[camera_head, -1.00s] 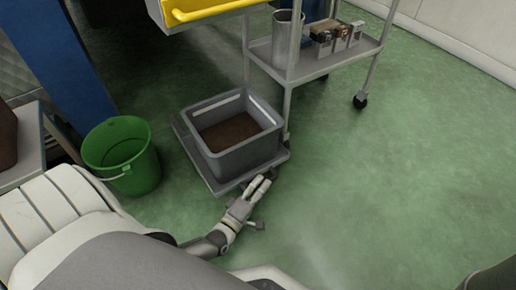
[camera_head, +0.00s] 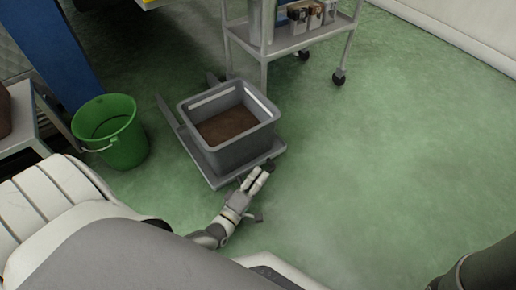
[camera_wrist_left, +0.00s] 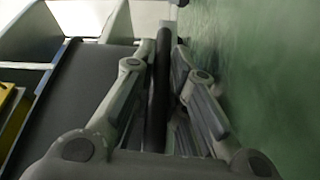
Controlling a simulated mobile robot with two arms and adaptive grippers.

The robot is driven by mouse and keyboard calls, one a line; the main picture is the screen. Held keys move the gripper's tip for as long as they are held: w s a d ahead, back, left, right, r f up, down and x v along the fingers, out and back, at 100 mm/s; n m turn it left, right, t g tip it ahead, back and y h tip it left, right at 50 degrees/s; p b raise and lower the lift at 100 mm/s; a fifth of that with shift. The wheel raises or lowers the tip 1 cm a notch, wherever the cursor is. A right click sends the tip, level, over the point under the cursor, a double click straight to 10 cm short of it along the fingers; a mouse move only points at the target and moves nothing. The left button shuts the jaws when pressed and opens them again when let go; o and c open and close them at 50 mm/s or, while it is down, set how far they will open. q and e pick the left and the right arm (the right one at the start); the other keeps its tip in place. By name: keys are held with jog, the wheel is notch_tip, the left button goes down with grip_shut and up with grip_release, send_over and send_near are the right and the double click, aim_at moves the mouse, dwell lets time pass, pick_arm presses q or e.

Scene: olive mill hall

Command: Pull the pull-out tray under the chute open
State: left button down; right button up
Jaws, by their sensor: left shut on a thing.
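The pull-out tray (camera_head: 207,168) is a flat grey platform low over the green floor, drawn out toward me. Rails show behind it. A grey crate (camera_head: 243,157) with brown contents stands upright on it. My left gripper (camera_head: 261,174) is at the tray's front edge. In the left wrist view, its fingers are shut on a dark bar (camera_wrist_left: 160,85), which appears to be the tray's handle; the handle is mostly hidden in the head view. Only a sliver of the yellow part above the tray (camera_head: 149,2) shows at the top edge. My right gripper is out of view.
A green bucket (camera_head: 112,140) stands left of the tray. A wheeled grey trolley (camera_head: 290,42) with containers stands behind it to the right. A blue post (camera_head: 62,62) rises at the left. The floor to the right is clear.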

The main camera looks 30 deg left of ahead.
pick_arm(q)
jog(key=c, duration=1.5)
grip_release()
jog(key=shift+o, duration=0.2)
jog(key=shift+s, duration=0.1)
jog(key=s, duration=0.7)
jog(key=shift+s+f, duration=0.15)
jog(key=shift+f, duration=0.15)
